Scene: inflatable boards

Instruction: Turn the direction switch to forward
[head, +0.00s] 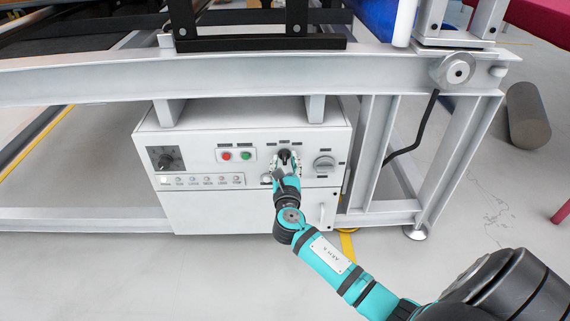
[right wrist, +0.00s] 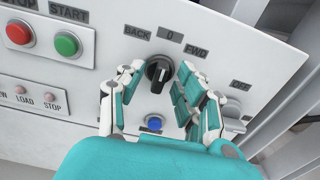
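The direction switch is a round black knob with a pale line (right wrist: 158,73) on the white control panel, below the labels BACK, 0 and FWD in the right wrist view. Its grip bar stands roughly upright in the picture, nearest the 0 label; the exact setting is hard to tell. My right gripper (right wrist: 161,72) is open, with one finger on each side of the knob and gaps visible between. In the head view my right gripper (head: 285,162) is in front of the panel and hides part of the switch. My left gripper is not in view.
A blue button (right wrist: 154,123) sits below the knob, between the fingers. A grey rotary switch marked OFF (right wrist: 233,116) is to the right. Red (right wrist: 19,33) and green (right wrist: 67,44) buttons are to the left. Frame beams (head: 240,75) run above the control box (head: 250,205).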

